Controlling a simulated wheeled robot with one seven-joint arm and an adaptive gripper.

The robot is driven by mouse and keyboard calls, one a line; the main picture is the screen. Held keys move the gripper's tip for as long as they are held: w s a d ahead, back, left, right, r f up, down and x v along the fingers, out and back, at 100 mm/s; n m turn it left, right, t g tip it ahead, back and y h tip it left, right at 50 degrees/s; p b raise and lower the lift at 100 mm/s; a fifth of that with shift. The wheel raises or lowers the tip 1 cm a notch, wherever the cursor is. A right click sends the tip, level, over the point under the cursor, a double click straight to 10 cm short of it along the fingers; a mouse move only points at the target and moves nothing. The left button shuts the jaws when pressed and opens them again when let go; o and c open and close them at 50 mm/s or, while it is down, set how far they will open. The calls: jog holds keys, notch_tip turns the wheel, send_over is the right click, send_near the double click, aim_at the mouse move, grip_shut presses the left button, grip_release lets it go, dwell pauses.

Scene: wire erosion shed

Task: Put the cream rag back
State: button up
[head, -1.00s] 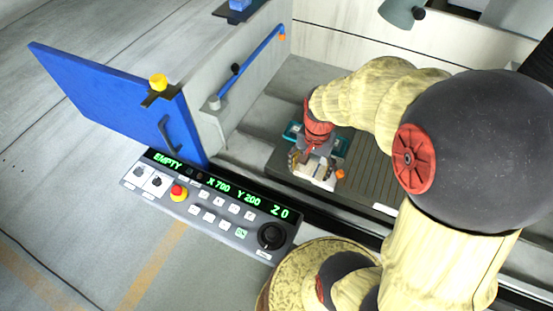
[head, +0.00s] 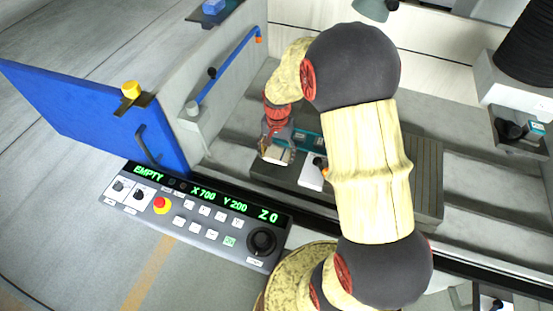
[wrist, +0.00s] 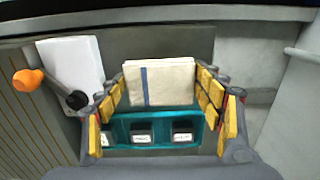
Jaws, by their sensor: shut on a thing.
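The cream rag (wrist: 160,82) is folded into a flat rectangle with a dark blue stripe. In the wrist view it sits between the yellow-padded fingers of my gripper (wrist: 162,88), which is shut on it. In the head view my gripper (head: 275,153) is inside the machine, left of a white block, with the pale rag (head: 272,157) at its fingertips. A teal tray (wrist: 120,130) with dark labelled blocks shows below the rag in the wrist view; in the head view the tray (head: 308,138) is just right of my gripper.
The white block (wrist: 72,62) and an orange-tipped lever (wrist: 28,80) are beside the tray. The blue door (head: 90,110) stands open at left. A control panel (head: 200,220) runs along the front. A slatted surface (head: 427,180) lies to the right, partly behind my arm.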

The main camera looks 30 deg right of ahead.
aim_at(277, 159)
jog(key=shift+w+f, duration=0.15)
jog(key=shift+f, duration=0.25)
jog(key=shift+w+f+b, duration=0.2)
jog(key=shift+f+b, duration=0.2)
jog(key=shift+f, duration=1.15)
jog(key=shift+f, duration=0.1)
jog(key=o, duration=1.1)
